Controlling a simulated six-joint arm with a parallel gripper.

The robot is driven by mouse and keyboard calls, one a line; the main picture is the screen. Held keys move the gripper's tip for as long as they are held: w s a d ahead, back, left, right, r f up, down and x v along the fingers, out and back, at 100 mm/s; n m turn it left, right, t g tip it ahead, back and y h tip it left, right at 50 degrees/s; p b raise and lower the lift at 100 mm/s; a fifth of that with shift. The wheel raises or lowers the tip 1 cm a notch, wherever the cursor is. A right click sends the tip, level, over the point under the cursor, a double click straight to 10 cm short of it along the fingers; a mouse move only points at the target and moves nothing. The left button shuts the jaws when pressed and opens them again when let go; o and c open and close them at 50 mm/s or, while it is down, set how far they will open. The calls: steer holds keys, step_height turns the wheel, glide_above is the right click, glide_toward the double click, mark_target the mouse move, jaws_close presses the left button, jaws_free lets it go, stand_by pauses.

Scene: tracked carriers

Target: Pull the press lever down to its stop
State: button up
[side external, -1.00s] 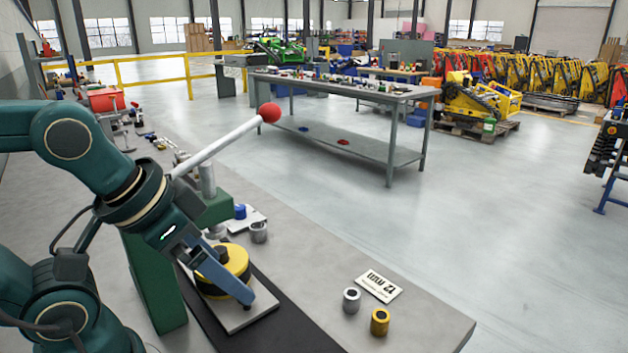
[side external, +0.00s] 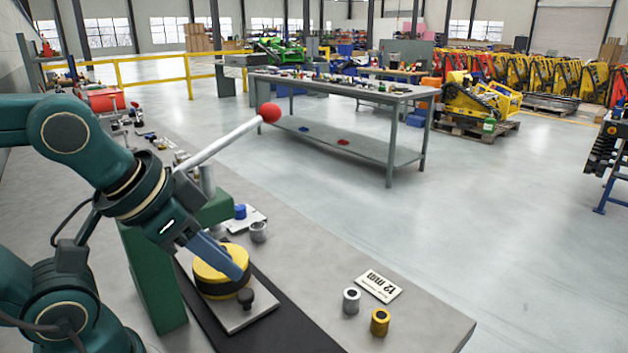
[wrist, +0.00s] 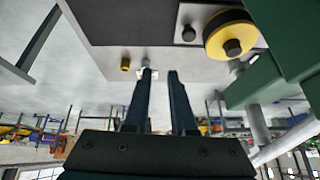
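The press lever (side external: 220,143) is a pale bar that slopes up to the right and ends in a red ball (side external: 268,112). It joins the top of the green press (side external: 155,270), partly behind my wrist. A pale bar at the lower right of the wrist view (wrist: 282,150) looks like part of the lever. My gripper (side external: 238,270) is away from the lever, low in front of the yellow round piece (side external: 215,260). In the wrist view its two dark fingers (wrist: 160,75) are apart with nothing between them.
The yellow piece, also in the wrist view (wrist: 232,40), sits on a plate (side external: 262,308) beside a black knob (side external: 245,296). A 12 mm card (side external: 379,286), a grey bush (side external: 351,299) and a yellow bush (side external: 380,321) lie to the right. The space around the red ball is clear.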

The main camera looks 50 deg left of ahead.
steer(key=w+a+r+t, duration=0.1)
steer(key=r, duration=0.2)
steer(key=w+a+r+t+y, duration=0.1)
steer(key=w+r, duration=0.1)
steer(key=r, duration=0.2)
steer(key=w+a+r+m+t, duration=0.1)
steer(key=r, duration=0.2)
steer(key=shift+w+r+t+y, duration=0.2)
steer(key=shift+w+t+y, duration=0.1)
steer(key=shift+y, duration=0.1)
jaws_close()
steer(key=a+r+t+y, duration=0.3)
steer(key=a+r, duration=0.1)
steer(key=r, duration=0.7)
steer(key=shift+r, duration=0.4)
steer(key=shift+a, duration=0.1)
steer(key=s+f+x, duration=0.1)
steer(key=f+x, duration=0.1)
steer(key=x, duration=1.1)
steer(key=shift+a, duration=0.35)
steer(key=shift+s, duration=0.1)
